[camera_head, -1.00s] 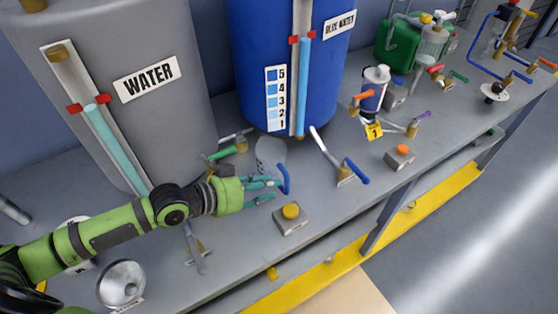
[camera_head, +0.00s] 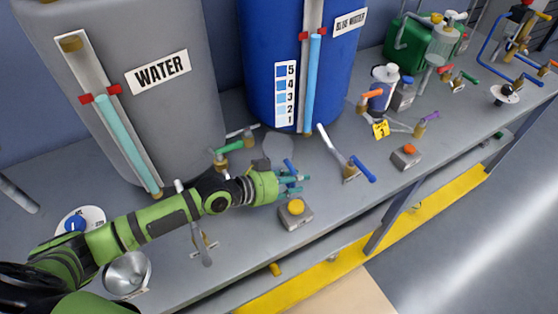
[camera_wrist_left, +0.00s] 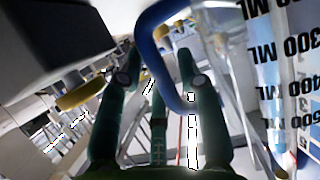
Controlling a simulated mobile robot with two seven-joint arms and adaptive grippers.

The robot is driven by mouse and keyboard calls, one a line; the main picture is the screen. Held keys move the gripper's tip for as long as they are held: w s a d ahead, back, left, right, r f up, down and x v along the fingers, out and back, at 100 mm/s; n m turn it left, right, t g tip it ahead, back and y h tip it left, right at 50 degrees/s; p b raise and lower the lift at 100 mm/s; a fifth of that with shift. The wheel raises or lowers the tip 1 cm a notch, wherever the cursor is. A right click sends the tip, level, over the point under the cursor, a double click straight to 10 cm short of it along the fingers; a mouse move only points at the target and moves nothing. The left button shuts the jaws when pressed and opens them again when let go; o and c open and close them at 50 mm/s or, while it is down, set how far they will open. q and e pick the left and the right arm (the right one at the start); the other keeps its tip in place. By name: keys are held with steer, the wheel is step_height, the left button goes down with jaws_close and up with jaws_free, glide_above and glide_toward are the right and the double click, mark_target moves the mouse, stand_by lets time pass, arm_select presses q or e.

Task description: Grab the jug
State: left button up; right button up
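The jug (camera_head: 279,149) is clear, with a blue handle, and stands on the bench in front of the blue tank in the head view. My left gripper (camera_head: 290,183) is at its handle side, with green-blue fingers spread. In the left wrist view the blue handle (camera_wrist_left: 160,50) lies between the fingers of the left gripper (camera_wrist_left: 158,85), and the fingers look open, not closed on it. The jug's clear wall with black ML marks (camera_wrist_left: 300,80) is to the right there. The gripper partly hides the handle in the head view. My right gripper is not in view.
A box with a yellow button (camera_head: 295,212) sits close in front of my left fingers. A grey WATER tank (camera_head: 150,120) and a blue tank (camera_head: 265,40) stand behind. A lever valve (camera_head: 350,168) is to the right. A metal funnel (camera_head: 127,272) is at lower left.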

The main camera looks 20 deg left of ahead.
arm_select(q)
steer(key=shift+s, duration=0.1)
jaws_close()
